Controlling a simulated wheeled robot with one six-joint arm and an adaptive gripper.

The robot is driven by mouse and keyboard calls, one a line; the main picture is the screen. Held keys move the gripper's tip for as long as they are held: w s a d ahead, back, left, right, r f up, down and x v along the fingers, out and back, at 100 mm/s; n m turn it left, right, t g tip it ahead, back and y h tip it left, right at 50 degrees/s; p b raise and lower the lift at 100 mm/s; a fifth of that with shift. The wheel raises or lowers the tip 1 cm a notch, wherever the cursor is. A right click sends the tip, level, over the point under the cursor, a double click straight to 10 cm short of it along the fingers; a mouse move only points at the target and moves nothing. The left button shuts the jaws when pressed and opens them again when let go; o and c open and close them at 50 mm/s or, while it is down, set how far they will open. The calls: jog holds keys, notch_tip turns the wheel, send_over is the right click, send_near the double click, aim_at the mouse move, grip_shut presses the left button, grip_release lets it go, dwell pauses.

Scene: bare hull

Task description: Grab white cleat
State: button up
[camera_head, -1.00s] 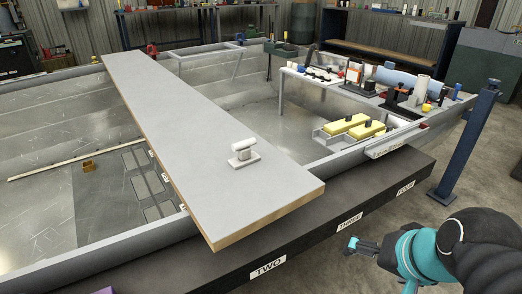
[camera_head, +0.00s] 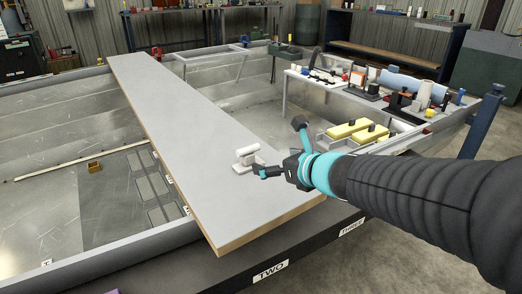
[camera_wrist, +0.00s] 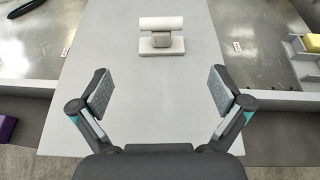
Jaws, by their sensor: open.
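The white cleat (camera_head: 246,156) stands on the grey plank (camera_head: 190,130) that lies across the hull, near the plank's front end. It has a flat base and a bar on top. In the wrist view the cleat (camera_wrist: 161,37) is beyond the fingertips, at the top centre and roughly midway between them. My gripper (camera_head: 280,146) is open and empty, just right of the cleat in the head view. In the wrist view both fingers of my gripper (camera_wrist: 160,92) are spread wide over the plank and apart from the cleat.
Yellow blocks (camera_head: 350,130) sit in a grey tray right of the plank. A bench (camera_head: 310,86) with several fittings and a blue roll (camera_head: 415,88) is behind them. The plank's surface around the cleat is clear. A dark ledge (camera_head: 300,246) runs along the front.

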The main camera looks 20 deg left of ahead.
jog(key=b, duration=0.1)
send_near(249, 154)
jog(key=x, duration=0.4)
jog(key=shift+a+f, duration=0.15)
jog(key=shift+f, duration=0.05)
jog(key=shift+x, duration=3)
jog(key=shift+w+r, duration=0.1)
jog(key=shift+w, duration=0.05)
jog(key=c, duration=1)
